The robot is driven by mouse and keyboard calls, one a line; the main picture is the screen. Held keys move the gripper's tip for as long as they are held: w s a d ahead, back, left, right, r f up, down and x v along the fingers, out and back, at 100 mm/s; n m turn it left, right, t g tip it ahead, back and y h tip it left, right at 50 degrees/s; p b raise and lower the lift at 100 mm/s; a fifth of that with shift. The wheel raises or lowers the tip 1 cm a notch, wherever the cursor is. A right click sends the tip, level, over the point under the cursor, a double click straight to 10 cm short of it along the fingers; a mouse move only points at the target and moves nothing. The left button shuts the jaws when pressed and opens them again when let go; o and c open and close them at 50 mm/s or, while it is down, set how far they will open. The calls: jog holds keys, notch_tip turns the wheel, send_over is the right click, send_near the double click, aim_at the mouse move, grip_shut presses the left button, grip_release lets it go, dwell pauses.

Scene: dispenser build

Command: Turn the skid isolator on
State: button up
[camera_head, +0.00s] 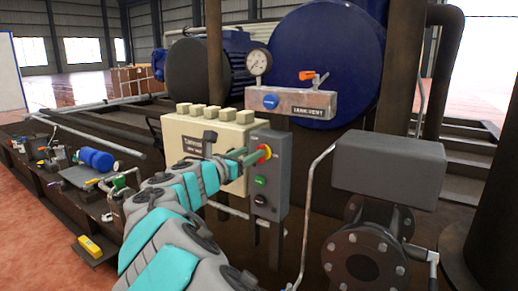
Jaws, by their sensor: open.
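A beige cabinet (180,148) with a black handle (209,138) and a dark label (193,146) too small to read stands in the middle. To its right is a narrow grey control box (281,160) with a red and yellow knob (264,154) at the top, and a green button (260,181) and a dark button (260,200) below. I cannot tell which of these is the skid isolator. My gripper (248,156) is open, its green fingers pointing right at the red and yellow knob. It is at or very near the knob; contact is unclear. My arm hides the cabinet's lower part.
A pressure gauge (258,62) and a metal bracket (310,103) with an orange-handled valve (314,78) sit above the grey box. A thin pipe (309,200) and a large grey valve actuator (385,170) stand to the right. Red floor (40,250) lies open at lower left.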

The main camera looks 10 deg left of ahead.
aim_at(258, 149)
jog(key=shift+x, duration=2.05)
jog(key=shift+c, duration=0.2)
grip_shut()
